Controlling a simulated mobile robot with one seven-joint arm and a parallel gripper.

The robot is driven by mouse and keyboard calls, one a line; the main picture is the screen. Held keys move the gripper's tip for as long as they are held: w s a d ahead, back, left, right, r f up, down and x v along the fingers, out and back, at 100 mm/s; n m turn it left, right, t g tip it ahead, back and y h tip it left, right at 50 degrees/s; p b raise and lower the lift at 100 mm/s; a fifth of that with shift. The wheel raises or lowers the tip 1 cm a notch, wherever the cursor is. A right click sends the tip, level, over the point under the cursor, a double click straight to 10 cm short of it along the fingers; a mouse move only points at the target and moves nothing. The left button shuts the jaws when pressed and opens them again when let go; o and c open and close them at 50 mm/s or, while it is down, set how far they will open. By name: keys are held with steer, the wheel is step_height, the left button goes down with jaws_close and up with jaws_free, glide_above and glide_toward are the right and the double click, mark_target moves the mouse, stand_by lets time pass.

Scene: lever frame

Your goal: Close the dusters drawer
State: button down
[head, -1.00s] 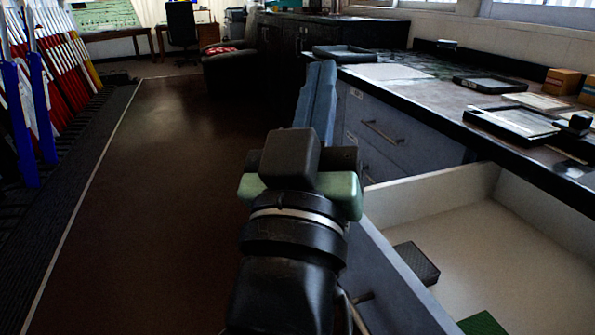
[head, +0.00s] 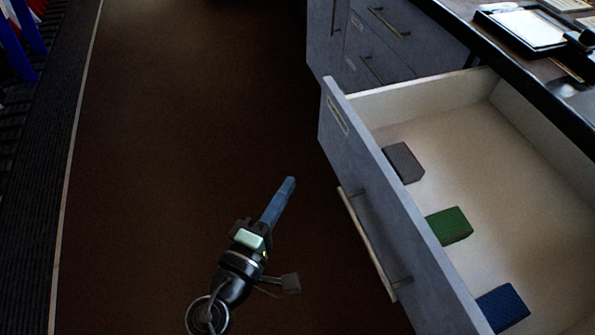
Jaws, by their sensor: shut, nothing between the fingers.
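The drawer (head: 372,165) stands pulled out from the counter on the right, with its grey-blue front towards the aisle and its pale inside showing. Its bar handle (head: 366,243) runs along the front. Inside lie a grey block (head: 404,161), a green block (head: 449,226) and a blue block (head: 502,307). My gripper (head: 290,183) is shut and empty. In the picture it is over the dark floor, left of the drawer front and handle, apart from them. I cannot read the label on the drawer front.
The counter top (head: 560,95) at upper right bears a framed tray (head: 527,28) and other items. Further drawers (head: 385,45) beyond are shut. The brown floor (head: 190,130) is clear. Blue and red levers (head: 20,45) stand at the far left, behind a ribbed dark strip.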

glide_toward(334, 138)
steer(key=w+a, duration=0.1)
steer(key=w, duration=0.4)
steer(key=shift+d+r, duration=0.15)
steer(key=shift+d, duration=1)
steer(key=shift+w+d, duration=0.25)
steer(key=shift+d, duration=0.25)
